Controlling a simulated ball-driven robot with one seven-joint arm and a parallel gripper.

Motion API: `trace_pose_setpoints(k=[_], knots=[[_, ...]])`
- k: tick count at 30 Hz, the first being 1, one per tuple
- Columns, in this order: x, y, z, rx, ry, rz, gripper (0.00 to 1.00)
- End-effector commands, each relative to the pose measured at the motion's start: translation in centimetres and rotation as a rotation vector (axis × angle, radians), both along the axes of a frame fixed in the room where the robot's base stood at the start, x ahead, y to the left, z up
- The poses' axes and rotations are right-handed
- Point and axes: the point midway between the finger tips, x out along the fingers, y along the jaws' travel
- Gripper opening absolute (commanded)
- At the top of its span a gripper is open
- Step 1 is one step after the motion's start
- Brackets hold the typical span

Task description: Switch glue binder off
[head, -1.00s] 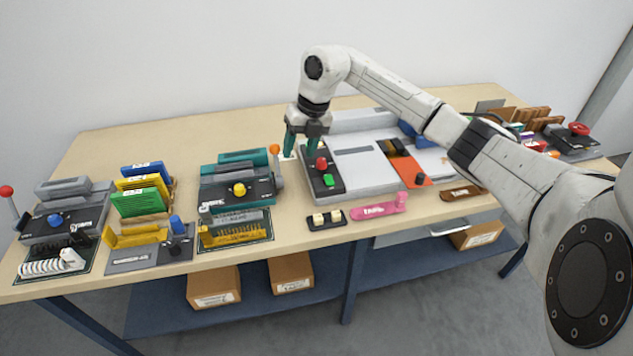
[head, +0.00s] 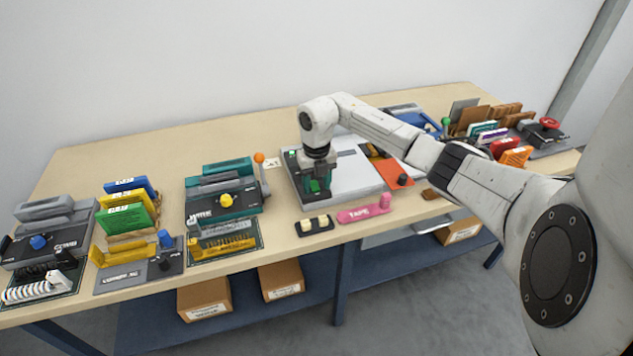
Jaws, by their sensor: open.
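The machine that I take for the glue binder (head: 355,178) is a wide light-grey unit with a dark control strip along its left side, in the middle of the bench. My gripper (head: 318,191) points down over the front part of that strip, with its dark green fingers open. The gripper covers the strip's red button, which I cannot see now. A green patch shows between the fingers; I cannot tell whether the fingers touch a button.
To the left stand a teal wire machine (head: 205,204) with an orange-knobbed lever (head: 259,158) and a grey comb machine (head: 70,235). A black switch box (head: 316,225) and a pink tape piece (head: 362,215) lie in front. The back left bench is clear.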

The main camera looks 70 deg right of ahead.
Motion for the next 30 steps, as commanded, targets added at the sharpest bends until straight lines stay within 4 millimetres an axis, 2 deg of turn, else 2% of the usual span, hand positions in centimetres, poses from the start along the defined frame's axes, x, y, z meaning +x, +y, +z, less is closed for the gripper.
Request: trace_pose_setpoints(k=[11, 26, 30], knots=[[0.0, 0.0, -0.48, -0.001, -0.001, 0.001, 0.5], [0.0, -0.01, -0.45, -0.001, -0.001, 0.0, 0.02], [0.0, -0.02, -0.45, 0.0, 0.0, 0.0, 0.0]])
